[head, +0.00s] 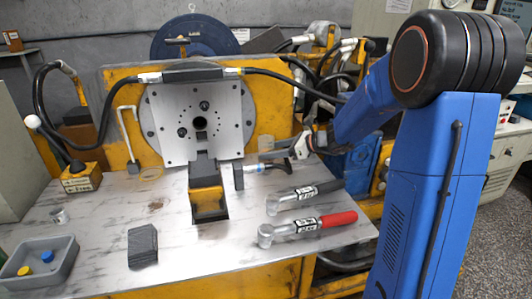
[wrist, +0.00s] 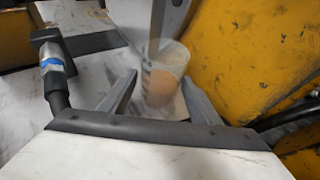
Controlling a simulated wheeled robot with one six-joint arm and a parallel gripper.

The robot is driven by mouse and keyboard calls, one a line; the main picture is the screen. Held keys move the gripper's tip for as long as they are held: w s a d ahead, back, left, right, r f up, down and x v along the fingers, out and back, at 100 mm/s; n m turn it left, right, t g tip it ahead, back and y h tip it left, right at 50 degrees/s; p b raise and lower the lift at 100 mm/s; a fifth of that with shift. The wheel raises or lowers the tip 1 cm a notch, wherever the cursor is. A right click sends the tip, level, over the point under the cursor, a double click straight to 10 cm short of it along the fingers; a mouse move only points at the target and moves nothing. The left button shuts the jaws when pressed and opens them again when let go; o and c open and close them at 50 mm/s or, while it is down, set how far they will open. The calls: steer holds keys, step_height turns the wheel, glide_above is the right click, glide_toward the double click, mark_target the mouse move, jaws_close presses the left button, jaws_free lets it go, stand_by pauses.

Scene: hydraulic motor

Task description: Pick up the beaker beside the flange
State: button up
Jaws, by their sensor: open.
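The clear beaker (wrist: 165,78) stands upright on the table in the wrist view, with an orange tint low in it. My gripper (wrist: 160,100) is open, with one finger on each side of the beaker's near part; I cannot tell whether either touches it. In the head view my gripper (head: 274,153) reaches in from the right, and the beaker (head: 266,143) shows faintly near its tips, partly hidden. The flange, a square grey plate with a central hole (head: 198,140), stands upright to the left of the beaker.
A hammer-like tool with a blue band (wrist: 52,66) lies left of the fingers. Yellow machine panels (wrist: 255,50) stand close on the right. Two torque wrenches (head: 310,227), a dark block (head: 142,246) and a grey tray (head: 64,269) lie on the table (head: 185,262).

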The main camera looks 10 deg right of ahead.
steer(key=x, duration=0.2)
steer(key=shift+w+a+f, duration=0.25)
steer(key=c, duration=0.9)
steer(key=shift+r, duration=0.15)
